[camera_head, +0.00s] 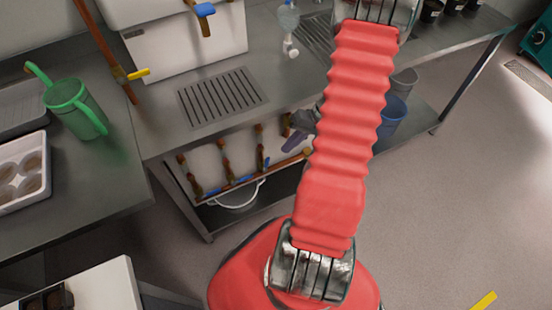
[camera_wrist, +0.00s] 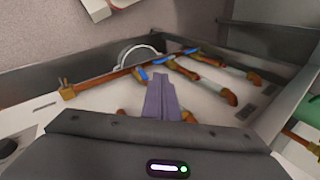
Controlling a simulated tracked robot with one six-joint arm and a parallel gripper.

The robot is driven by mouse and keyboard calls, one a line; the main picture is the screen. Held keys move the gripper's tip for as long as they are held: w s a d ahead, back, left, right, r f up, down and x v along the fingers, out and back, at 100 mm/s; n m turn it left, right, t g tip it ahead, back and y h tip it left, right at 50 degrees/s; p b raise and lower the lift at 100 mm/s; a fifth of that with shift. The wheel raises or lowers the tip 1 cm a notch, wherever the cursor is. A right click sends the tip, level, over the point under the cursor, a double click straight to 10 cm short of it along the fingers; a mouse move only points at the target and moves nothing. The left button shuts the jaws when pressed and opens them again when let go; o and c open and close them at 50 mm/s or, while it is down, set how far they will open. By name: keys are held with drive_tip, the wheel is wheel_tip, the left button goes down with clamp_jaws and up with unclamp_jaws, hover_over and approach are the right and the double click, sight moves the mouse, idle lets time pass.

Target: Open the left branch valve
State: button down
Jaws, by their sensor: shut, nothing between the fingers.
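A copper manifold (camera_head: 250,178) with several upright branch pipes is mounted under the bench against a white panel. Small blue valve handles sit low on the branches; the leftmost (camera_head: 212,191) is small and hard to read. In the wrist view the manifold pipe (camera_wrist: 105,77) runs slantwise, with blue handles (camera_wrist: 143,73) near the branch roots. My gripper (camera_head: 294,143) is at the right end of the manifold, partly hidden by my red arm. Its purple fingers (camera_wrist: 164,82) are together and empty, pointing at the pipe. Whether they touch anything I cannot tell.
A white pail (camera_head: 238,200) stands below the manifold. The bench top (camera_head: 165,138) with a drain grate (camera_head: 222,95) lies above it. A blue bucket (camera_head: 392,115) is to the right under the bench.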

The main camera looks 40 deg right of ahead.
sight(266, 165)
drive_tip(key=d+f+n+t+h, duration=0.1)
drive_tip(key=d+f+n+t, duration=0.2)
drive_tip(key=d+f, duration=0.5)
drive_tip(key=shift+f+n, duration=0.55)
drive_tip(key=shift+n, duration=0.25)
drive_tip(key=shift+w, duration=0.15)
drive_tip(key=w+a+f, duration=0.6)
drive_tip(key=a+f, duration=0.1)
drive_tip(key=shift+w+a, duration=0.15)
drive_tip(key=shift+a, duration=0.1)
